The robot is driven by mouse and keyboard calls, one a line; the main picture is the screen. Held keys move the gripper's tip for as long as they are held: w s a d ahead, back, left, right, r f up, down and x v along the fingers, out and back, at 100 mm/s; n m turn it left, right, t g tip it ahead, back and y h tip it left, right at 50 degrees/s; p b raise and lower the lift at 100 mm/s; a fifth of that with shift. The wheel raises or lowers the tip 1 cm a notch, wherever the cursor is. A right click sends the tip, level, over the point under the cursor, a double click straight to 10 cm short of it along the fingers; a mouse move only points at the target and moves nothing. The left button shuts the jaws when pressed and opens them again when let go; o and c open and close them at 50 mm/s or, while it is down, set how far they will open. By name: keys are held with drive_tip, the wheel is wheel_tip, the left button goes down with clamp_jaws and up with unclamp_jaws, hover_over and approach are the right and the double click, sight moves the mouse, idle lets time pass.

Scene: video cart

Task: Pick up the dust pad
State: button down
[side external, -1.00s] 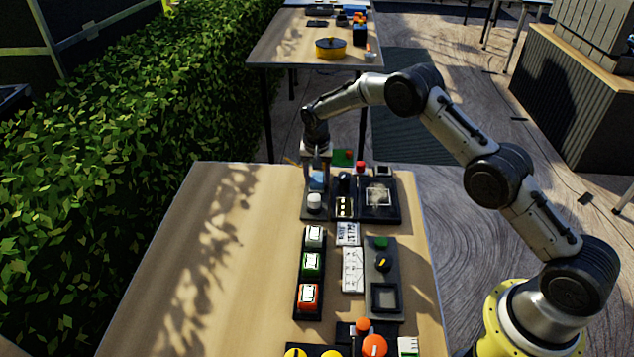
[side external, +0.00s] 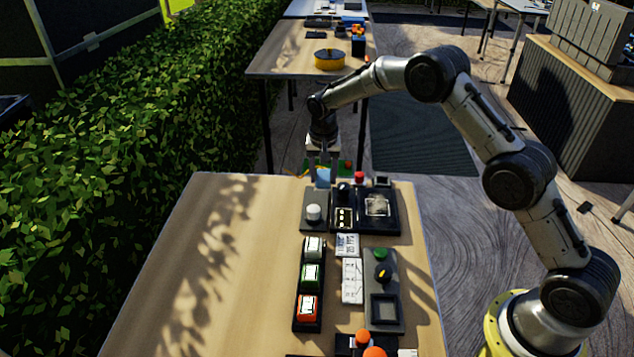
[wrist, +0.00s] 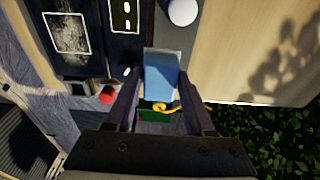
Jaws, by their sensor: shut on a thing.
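The dust pad is a light blue block (side external: 323,178) between my gripper's fingers at the far end of the table. In the wrist view the blue pad (wrist: 161,75) sits between the two fingers, its blue face toward the camera. My gripper (side external: 323,172) points down and is shut on the pad. The pad appears raised above the dark tray (side external: 310,226) that carries a white round knob (side external: 313,212). The pad's far side is hidden.
A dark box with a framed panel (side external: 378,206) and a red button (side external: 359,177) stand close on the right. Orange, green and white switches (side external: 310,272) line the table nearer the camera. The table's left part (side external: 210,270) is clear. A hedge (side external: 110,180) lies beyond it.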

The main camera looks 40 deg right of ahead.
drive_tip(key=s+r, duration=0.6)
drive_tip(key=s, duration=0.5)
drive_tip(key=shift+a+r, duration=0.15)
drive_tip(key=shift+a, duration=0.05)
drive_tip(key=c, duration=1)
unclamp_jaws()
drive_tip(key=c, duration=0.4)
drive_tip(key=shift+w, duration=0.1)
drive_tip(key=shift+c, duration=0.2)
